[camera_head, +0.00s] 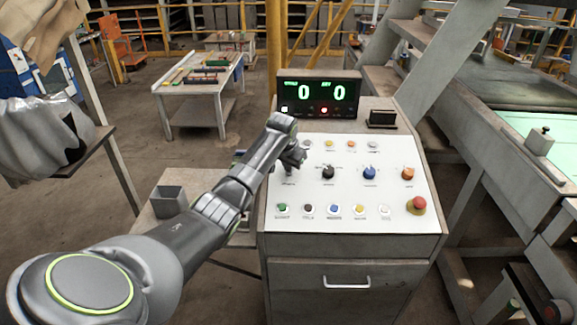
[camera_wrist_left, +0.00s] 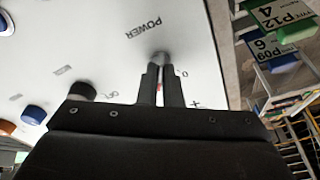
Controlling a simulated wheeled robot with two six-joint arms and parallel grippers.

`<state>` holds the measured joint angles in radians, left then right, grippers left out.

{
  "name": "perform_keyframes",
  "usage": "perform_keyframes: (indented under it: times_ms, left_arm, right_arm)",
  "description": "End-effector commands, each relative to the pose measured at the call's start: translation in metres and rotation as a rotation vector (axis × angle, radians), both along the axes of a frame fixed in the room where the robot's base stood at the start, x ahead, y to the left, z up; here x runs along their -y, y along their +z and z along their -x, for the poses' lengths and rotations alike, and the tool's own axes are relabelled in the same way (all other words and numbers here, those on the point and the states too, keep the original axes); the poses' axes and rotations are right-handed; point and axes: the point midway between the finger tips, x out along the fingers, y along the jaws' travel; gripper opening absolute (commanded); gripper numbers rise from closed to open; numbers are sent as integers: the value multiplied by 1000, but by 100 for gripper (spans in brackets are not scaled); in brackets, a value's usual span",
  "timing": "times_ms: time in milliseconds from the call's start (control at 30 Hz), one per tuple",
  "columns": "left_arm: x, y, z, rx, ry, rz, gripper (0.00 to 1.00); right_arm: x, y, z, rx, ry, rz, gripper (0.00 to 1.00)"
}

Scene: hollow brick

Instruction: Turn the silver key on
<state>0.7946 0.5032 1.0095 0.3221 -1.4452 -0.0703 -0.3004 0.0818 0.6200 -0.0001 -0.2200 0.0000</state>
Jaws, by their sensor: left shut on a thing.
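The silver key (camera_wrist_left: 160,57) stands in the white panel beside the printed word POWER. My left gripper (camera_wrist_left: 160,75) is shut on the key, with one dark finger on each side of it. In the head view my left gripper (camera_head: 295,158) is at the left part of the sloping control panel (camera_head: 325,222), and its fingers and wrist mostly hide the key. How far the key is turned cannot be told. My right gripper is not in view.
The panel carries a black knob (camera_head: 328,172), a blue knob (camera_head: 369,172), an orange knob (camera_head: 408,174), a red mushroom button (camera_head: 416,205) and rows of small buttons. A display (camera_head: 318,93) behind reads 0 and 0. A grey bin (camera_head: 169,200) stands left of the console.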

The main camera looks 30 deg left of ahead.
Motion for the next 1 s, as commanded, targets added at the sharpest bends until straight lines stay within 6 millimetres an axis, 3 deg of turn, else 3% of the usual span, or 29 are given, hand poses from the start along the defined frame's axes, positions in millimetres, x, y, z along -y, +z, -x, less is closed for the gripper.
perform_keyframes:
  times_ms: [433,600,1000]
  left_arm:
    - [0,3,-2,5,-11,-5,0]
    - [0,2,-1,3,-11,-4,26]
    - [1,4,1,3,-10,-3,27]
  right_arm:
    - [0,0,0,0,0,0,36]
    - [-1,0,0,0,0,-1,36]
    - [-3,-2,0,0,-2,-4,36]
